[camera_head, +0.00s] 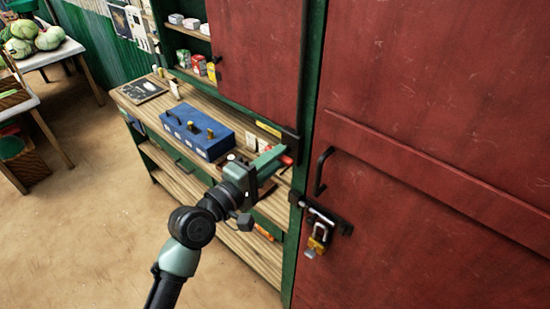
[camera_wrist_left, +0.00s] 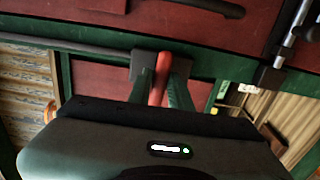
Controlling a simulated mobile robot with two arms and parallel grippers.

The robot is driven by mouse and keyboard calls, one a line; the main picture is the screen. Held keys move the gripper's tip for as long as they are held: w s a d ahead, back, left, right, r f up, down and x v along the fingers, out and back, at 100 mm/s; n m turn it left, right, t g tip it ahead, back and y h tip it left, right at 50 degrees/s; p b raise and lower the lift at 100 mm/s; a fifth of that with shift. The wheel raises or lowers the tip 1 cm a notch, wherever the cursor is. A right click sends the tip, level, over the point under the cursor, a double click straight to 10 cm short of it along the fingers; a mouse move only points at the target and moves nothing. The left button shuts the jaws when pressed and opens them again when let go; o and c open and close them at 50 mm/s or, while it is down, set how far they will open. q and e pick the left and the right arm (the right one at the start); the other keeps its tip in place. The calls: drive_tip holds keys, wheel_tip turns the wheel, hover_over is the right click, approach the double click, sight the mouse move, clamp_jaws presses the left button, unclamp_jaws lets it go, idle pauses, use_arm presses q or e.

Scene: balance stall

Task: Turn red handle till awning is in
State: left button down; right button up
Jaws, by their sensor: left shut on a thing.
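The red handle (camera_head: 287,160) shows in the head view at the counter's right end, by the green post, partly hidden by my left gripper (camera_head: 272,160). In the left wrist view the red handle (camera_wrist_left: 161,66) runs between the two green fingers of my left gripper (camera_wrist_left: 161,80). The fingers are shut on it. A dark bracket lies behind the handle there. The awning cannot be made out in either view. My right gripper is not in view.
A blue box (camera_head: 197,131) with small knobs sits on the wooden counter (camera_head: 150,104), left of my gripper. A red door (camera_head: 440,160) with a dark handle and a padlock (camera_head: 318,240) stands to the right. Bare floor (camera_head: 80,230) lies at the left.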

use_arm(q)
drive_tip(key=shift+f, duration=0.1)
drive_tip(key=c, duration=1.4)
unclamp_jaws()
drive_tip(key=shift+o, duration=0.2)
drive_tip(key=b+v, duration=0.3)
drive_tip(key=v, duration=0.5)
drive_tip(key=shift+w, duration=0.1)
